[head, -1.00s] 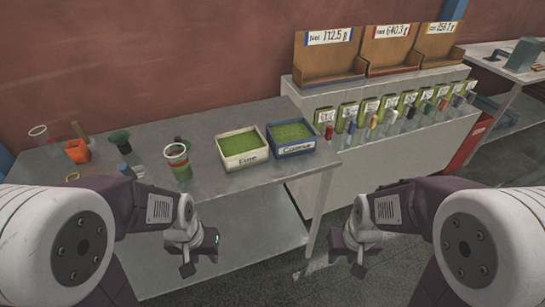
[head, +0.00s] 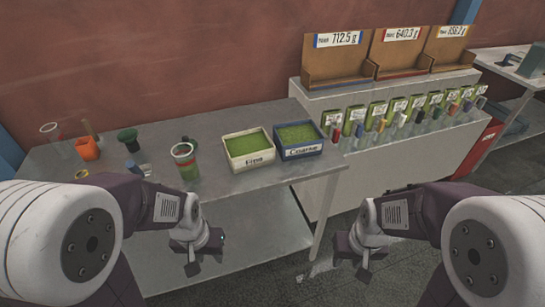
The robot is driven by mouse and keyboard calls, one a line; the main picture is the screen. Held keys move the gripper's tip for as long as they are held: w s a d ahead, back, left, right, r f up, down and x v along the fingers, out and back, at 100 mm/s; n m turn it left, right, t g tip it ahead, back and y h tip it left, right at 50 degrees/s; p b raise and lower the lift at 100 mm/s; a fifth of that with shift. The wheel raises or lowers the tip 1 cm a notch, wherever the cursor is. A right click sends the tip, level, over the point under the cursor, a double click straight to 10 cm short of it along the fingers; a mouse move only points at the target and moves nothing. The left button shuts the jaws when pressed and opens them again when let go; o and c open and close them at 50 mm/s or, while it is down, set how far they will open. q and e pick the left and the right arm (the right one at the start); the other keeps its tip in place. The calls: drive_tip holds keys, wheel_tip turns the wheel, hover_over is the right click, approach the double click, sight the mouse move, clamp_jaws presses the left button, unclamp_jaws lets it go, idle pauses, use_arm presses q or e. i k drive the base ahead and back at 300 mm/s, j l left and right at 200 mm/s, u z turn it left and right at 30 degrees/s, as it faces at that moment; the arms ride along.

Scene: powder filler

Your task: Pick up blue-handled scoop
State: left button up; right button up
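Scoops with coloured handles stand in a row in front of green packets on the white cabinet at right; one handle looks blue (head: 359,130), between a red one (head: 336,134) and an orange one (head: 381,125). Its lower part is too small to make out. My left gripper (head: 194,260) hangs in front of the table edge, well left of that row. My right gripper (head: 362,265) hangs over the floor in front of the cabinet, below the row. Both are apart from the scoops, and no object shows in either; their finger openings are not clear.
The grey table (head: 215,195) bears a white-rimmed tray (head: 233,166) and a blue-rimmed tray (head: 290,155) of green powder, a cup (head: 186,170), an orange holder (head: 88,150) and a dark green cup (head: 128,142). Cardboard bins (head: 335,72) stand on the cabinet (head: 395,165).

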sight(148, 171)
drive_tip(key=u, duration=1.35)
